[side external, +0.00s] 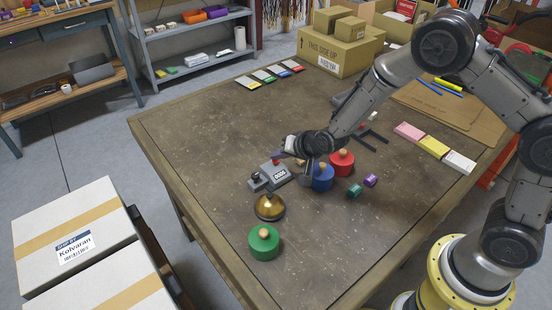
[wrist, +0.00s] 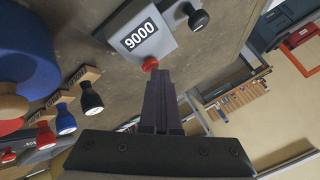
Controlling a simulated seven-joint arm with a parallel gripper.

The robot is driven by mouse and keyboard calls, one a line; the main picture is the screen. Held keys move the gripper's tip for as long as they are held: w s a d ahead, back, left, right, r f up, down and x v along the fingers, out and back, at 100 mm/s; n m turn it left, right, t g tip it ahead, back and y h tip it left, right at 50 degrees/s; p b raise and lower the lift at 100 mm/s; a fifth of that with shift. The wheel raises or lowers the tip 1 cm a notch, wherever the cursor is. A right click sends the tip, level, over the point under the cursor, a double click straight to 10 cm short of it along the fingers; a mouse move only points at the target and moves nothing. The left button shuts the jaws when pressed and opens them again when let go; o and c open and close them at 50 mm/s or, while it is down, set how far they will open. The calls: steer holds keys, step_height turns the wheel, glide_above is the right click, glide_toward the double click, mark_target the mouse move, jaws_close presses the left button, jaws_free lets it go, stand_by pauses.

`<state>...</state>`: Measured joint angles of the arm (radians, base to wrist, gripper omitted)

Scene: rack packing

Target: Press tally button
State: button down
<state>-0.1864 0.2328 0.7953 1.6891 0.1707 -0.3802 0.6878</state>
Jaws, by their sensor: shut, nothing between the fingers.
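The tally counter (side external: 270,177) is a grey box with a white number plate, a black knob and a red button; it sits on the brown table. In the wrist view the counter (wrist: 165,48) shows digits that read 9000 in that picture, and its red button (wrist: 150,64) is at the near edge. My gripper (side external: 279,155) is shut and empty, with its dark fingers beside the red button. In the wrist view the fingertips of my gripper (wrist: 157,75) overlap the button's lower edge; I cannot tell whether they touch it.
A blue weight (side external: 322,178) and a red weight (side external: 342,163) stand right of the counter. A brass dome (side external: 269,207) and a green weight (side external: 264,243) stand in front. Small stamps (wrist: 66,118) show at the left of the wrist view. The left of the table is clear.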

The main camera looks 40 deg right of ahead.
steer(key=shift+r, duration=0.8)
step_height(320, 180, up, 5)
steer(key=shift+r, duration=0.1)
stand_by(0.3)
stand_by(0.5)
